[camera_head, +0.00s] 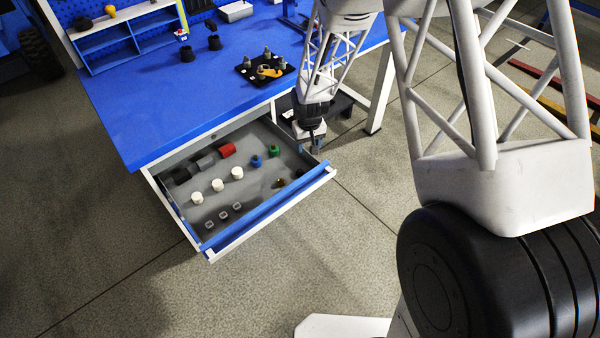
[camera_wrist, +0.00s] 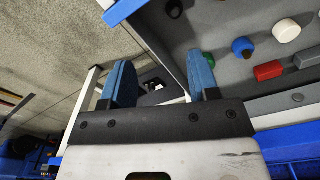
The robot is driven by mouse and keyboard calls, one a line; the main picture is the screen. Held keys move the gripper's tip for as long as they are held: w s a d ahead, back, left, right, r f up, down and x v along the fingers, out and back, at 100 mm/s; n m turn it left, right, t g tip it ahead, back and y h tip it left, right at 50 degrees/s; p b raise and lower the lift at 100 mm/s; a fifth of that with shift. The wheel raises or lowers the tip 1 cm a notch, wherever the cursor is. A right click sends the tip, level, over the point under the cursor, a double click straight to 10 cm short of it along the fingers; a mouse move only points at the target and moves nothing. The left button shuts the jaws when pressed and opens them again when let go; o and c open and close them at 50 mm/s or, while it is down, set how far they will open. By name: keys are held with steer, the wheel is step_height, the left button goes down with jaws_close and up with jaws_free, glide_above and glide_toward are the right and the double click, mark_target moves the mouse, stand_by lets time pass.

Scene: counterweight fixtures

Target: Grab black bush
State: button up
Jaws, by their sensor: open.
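The blue workbench has an open drawer (camera_head: 257,217) holding mixed parts. Black cylindrical pieces (camera_head: 181,176) lie at its left end, beside grey ones. A small dark piece (camera_head: 300,173) lies near the drawer's right front corner; a black round piece (camera_wrist: 174,8) shows at the top of the wrist view. I cannot tell which of these is the black bush. My gripper (camera_head: 316,148) hangs by the drawer's right side wall in the head view. In the wrist view its blue fingers (camera_wrist: 161,80) are apart with nothing between them, and the drawer wall runs behind them.
In the drawer are a red piece (camera_head: 227,150), white cylinders (camera_head: 217,185), a blue piece (camera_head: 256,161), a green piece (camera_head: 274,151) and small grey blocks (camera_head: 223,214). A black tray (camera_head: 250,72) with parts sits on the bench. Floor in front is clear.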

glide_above(300, 171)
steer(key=shift+n, duration=0.3)
step_height(300, 171, down, 7)
steer(key=shift+w+a+f, duration=0.1)
steer(key=shift+w, duration=0.05)
steer(key=shift+f, duration=1.25)
steer(key=shift+f, duration=0.1)
steer(key=shift+f, duration=2.5)
jaws_close()
